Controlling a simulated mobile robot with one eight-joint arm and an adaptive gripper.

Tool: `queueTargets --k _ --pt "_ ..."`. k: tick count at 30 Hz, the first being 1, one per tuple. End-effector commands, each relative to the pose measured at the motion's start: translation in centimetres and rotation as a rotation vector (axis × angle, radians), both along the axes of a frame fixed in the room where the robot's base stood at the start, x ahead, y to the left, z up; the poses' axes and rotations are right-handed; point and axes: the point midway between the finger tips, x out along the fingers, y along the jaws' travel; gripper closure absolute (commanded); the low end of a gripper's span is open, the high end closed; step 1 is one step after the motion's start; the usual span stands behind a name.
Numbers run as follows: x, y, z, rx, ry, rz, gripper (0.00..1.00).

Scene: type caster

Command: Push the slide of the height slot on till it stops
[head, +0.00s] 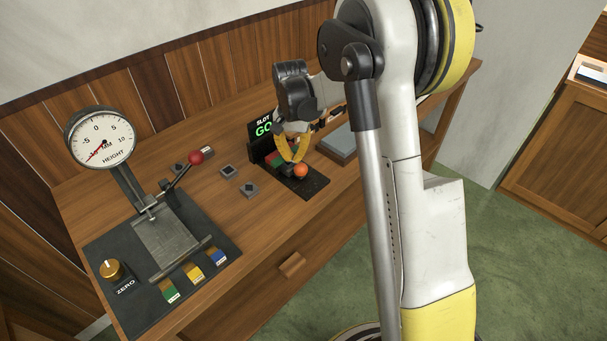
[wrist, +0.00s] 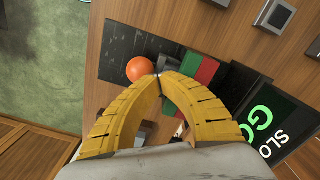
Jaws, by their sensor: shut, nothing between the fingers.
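The height slot unit stands on a black base (head: 313,187) on the bench, with a lit sign (head: 263,128) reading "SLOT GO" behind it. Its slide has an orange ball knob (head: 301,171), which also shows in the wrist view (wrist: 140,69). Red and green blocks (wrist: 190,77) lie beside the knob, in front of the sign. My gripper (head: 297,160) has yellow fingers and is shut and empty. In the wrist view its fingertips (wrist: 159,75) meet right beside the orange knob; whether they touch it I cannot tell. The fingers hide part of the slot.
A dial gauge (head: 101,137) marked HEIGHT stands at the left, with a red-knobbed lever (head: 196,157) and a ZERO knob (head: 112,269). Several small dark blocks (head: 249,190) lie between gauge and slot. A grey slab (head: 341,146) lies behind my arm.

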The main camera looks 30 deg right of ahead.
Motion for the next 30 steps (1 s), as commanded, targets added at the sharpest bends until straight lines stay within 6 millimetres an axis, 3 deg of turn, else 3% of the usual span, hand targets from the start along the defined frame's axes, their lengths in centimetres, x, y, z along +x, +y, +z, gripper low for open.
queueTargets --k 8,30 --pt "0.1 0.0 0.6 0.000 -0.001 0.000 1.00" --pt "0.2 0.1 4.7 0.000 0.000 0.000 1.00"
